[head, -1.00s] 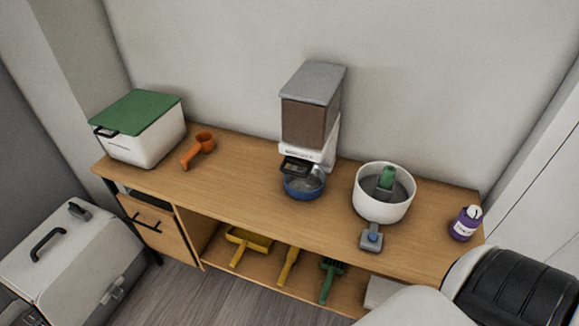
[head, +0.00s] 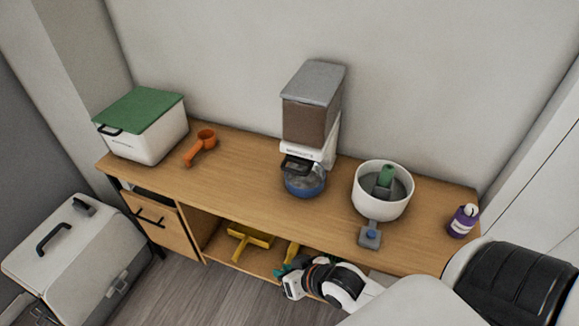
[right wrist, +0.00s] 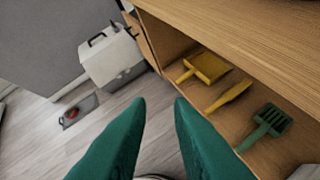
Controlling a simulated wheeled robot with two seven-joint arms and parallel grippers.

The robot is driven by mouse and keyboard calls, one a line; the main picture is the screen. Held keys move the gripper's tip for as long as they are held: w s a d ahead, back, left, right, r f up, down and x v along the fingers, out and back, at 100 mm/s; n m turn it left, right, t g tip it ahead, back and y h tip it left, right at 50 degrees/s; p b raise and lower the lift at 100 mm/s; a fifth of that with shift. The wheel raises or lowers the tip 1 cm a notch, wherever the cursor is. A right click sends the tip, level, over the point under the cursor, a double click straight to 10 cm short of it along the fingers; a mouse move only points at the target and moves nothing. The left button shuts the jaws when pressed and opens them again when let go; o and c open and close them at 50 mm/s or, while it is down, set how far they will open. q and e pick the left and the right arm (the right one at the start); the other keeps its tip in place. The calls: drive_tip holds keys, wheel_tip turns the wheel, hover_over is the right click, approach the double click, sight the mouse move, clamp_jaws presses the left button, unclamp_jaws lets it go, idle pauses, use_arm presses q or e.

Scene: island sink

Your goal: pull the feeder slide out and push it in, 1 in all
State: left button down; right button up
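The feeder (head: 312,110) stands on the bench against the wall, with a grey lid, a brown hopper and a white base. Its dark slide (head: 297,165) sticks out at the front, over a blue bowl (head: 304,184). How far the slide is out I cannot tell. My right gripper (head: 284,272) is low in front of the bench's open shelf, well below the feeder. In the right wrist view its green fingers (right wrist: 158,100) are apart with nothing between them. My left gripper is not in view.
The bench (head: 250,187) also carries a white bin with a green lid (head: 140,125), an orange scoop (head: 200,148), a white bowl (head: 382,205) and a purple bottle (head: 463,221). Yellow tools and a green slotted scoop (right wrist: 265,125) lie on the lower shelf. A white carrier (head: 75,255) stands at left.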

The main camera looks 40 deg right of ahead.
drive_tip(key=w+d+r+m+t+y, duration=0.1)
drive_tip(key=w+d+r+m+t, duration=0.35)
drive_tip(key=d, duration=0.45)
drive_tip(key=w+d+r+m+t+y, duration=0.2)
drive_tip(key=w+d+r+m+t, duration=0.3)
drive_tip(key=d, duration=0.3)
drive_tip(key=shift+n+t+h, duration=0.3)
drive_tip(key=shift+n+t, duration=0.35)
drive_tip(key=shift+n, duration=0.2)
drive_tip(key=x, duration=0.3)
drive_tip(key=p+x, duration=0.1)
drive_tip(key=x, duration=0.5)
drive_tip(key=shift+w+a+p, duration=0.35)
drive_tip(key=shift+a+p, duration=0.05)
clamp_jaws()
